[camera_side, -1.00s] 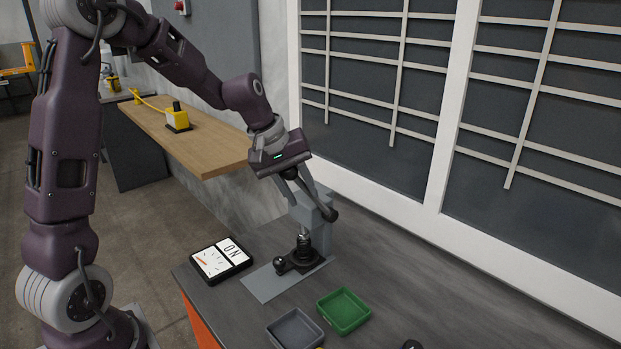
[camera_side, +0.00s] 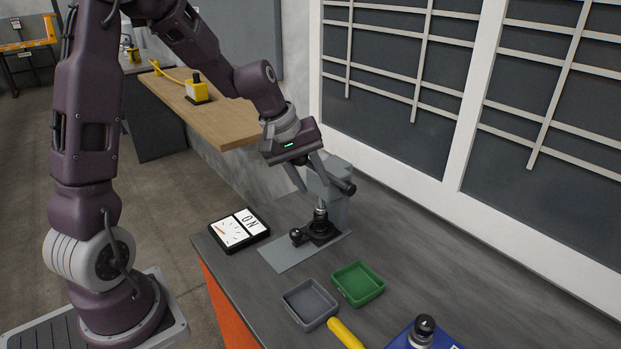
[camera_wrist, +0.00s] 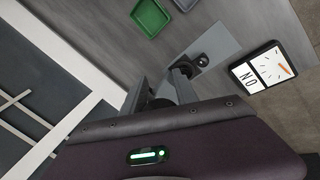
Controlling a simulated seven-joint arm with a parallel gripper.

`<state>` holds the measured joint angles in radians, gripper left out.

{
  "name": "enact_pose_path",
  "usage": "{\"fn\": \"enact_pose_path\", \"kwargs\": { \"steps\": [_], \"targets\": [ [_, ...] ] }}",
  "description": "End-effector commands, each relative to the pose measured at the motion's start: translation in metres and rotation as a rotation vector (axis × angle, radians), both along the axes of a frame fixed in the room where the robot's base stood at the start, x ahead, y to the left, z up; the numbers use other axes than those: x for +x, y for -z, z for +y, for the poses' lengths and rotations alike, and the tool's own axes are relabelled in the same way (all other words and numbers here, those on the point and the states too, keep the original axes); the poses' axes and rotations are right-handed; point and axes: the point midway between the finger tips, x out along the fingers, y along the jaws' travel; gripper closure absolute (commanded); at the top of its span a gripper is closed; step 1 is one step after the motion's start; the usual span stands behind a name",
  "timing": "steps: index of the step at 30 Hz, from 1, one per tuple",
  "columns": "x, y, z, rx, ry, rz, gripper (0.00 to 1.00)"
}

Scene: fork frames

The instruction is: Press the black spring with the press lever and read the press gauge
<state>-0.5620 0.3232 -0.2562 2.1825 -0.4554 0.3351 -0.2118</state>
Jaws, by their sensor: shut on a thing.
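The grey press (camera_side: 325,185) stands on a grey plate (camera_side: 287,254) on the dark bench. My gripper (camera_side: 318,180) is at the press top, shut on the dark press lever (camera_side: 347,188); the fingers partly hide the grip. In the wrist view my gripper (camera_wrist: 160,95) also shows at the lever, partly hidden by my wrist. A dark, coiled-looking part, probably the black spring (camera_side: 320,214), sits under the press ram; its compression cannot be told. The press gauge (camera_side: 239,230) lies left of the plate, with a red needle and a readout like "0 N". It also shows in the wrist view (camera_wrist: 272,68).
A green tray (camera_side: 358,284) and a grey tray (camera_side: 310,304) lie in front of the press. A yellow handle (camera_side: 345,334) and a blue item with a black knob (camera_side: 424,327) are at the bottom edge. A white-framed window stands behind the bench.

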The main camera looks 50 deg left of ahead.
Motion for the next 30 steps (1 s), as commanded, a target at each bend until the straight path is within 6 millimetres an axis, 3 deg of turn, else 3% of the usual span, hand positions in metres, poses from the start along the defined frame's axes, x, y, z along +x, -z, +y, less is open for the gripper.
{"fn": "enact_pose_path", "kwargs": {
  "steps": [1, 17, 18, 20, 30],
  "targets": [
    [0.0016, 0.0019, 0.0086, 0.007, -0.022, -0.003, 1.0],
    [0.0024, 0.0013, 0.0089, 0.007, -0.023, -0.005, 1.0],
    [0.0025, 0.0013, 0.009, 0.007, -0.023, -0.005, 0.59],
    [0.0025, 0.0011, 0.0088, 0.006, -0.023, -0.005, 0.48],
    [0.0012, -0.0009, 0.0099, 0.008, -0.025, -0.007, 0.48]
  ]
}}
